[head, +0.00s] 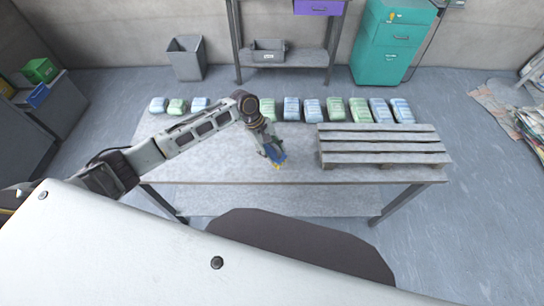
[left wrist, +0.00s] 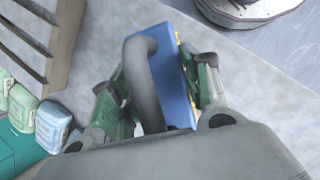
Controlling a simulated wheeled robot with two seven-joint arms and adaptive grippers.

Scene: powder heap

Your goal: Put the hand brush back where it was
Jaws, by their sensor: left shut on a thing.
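The hand brush (head: 277,157) has a blue body with a little yellow along one edge. My left gripper (head: 269,146) is shut on it over the middle of the grey table (head: 210,168), towards the front edge. In the left wrist view, the brush's blue body (left wrist: 177,78) and thick curved grey handle lie between the green fingers of my left gripper (left wrist: 157,92). I cannot tell whether the brush touches the table. No powder heap can be made out. My right gripper is not in view.
Several blue and green packages (head: 291,108) line the table's back edge. A slatted grey pallet (head: 380,142) covers the table's right end. The table between my left gripper and the pallet is clear. A grey bin (head: 187,60) and a teal cabinet (head: 391,45) stand behind.

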